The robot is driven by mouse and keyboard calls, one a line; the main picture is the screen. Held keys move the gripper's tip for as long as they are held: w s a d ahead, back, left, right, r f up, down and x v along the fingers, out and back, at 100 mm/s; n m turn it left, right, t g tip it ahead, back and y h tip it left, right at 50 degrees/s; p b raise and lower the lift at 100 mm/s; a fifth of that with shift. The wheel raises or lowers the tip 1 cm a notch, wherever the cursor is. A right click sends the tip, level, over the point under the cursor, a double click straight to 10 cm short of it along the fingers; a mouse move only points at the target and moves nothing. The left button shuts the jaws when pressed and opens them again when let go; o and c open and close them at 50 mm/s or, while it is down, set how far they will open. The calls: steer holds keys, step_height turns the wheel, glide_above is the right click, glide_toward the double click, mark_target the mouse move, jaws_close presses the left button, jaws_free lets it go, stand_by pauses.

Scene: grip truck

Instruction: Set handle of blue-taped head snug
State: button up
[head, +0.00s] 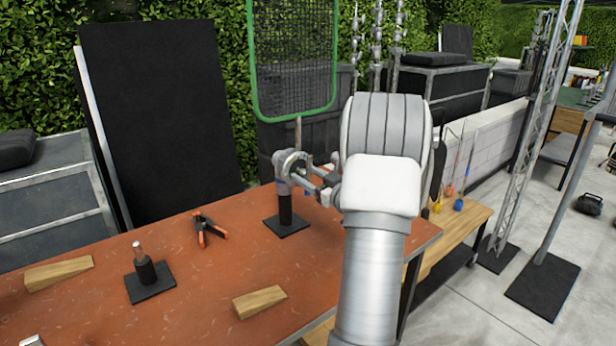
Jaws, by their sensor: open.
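A grey metal grip head (284,168) sits on a short black post (285,208) with a square black base plate, near the right end of the red-brown workbench (200,290). A thin upright rod (298,134) shows above the head. A bluish patch shows on the head, but it is too small to tell as tape. My gripper (308,182) is open at the right side of the head, its fingers pointing left towards it. I cannot tell whether the fingers touch the head or stand around its handle. My arm hides what is behind it.
A second post (146,268) on a black plate stands at the left. An orange-and-black clamp (209,229) and wooden wedges (60,273) (260,301) lie on the bench. A truss (535,120) stands at right.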

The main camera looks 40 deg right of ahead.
steer(key=s+a, duration=0.2)
steer(key=s, duration=1.5)
steer(key=shift+s, duration=0.15)
